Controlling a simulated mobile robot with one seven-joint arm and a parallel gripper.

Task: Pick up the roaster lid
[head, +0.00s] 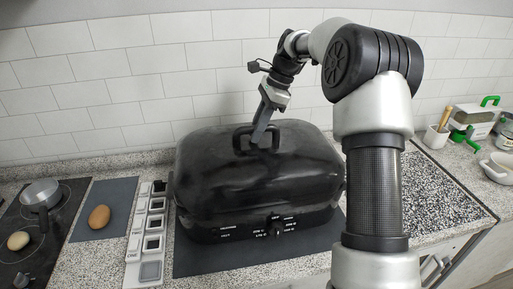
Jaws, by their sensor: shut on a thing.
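A large black roaster (262,222) with a control dial on its front stands on a dark mat on the counter. Its domed black lid (215,165) sits on the base, with a loop handle (240,133) on top. I see no clear gap between lid and base. My gripper (262,137) reaches down from above and is shut on the lid handle, towards its right side. The fingertips are partly hard to tell from the dark handle.
White framed switches (151,242) line the roaster's left side. Further left are an egg-shaped brown item (99,217) on a grey mat and a pot (41,193) on a cooktop. A white tiled wall (130,80) stands close behind.

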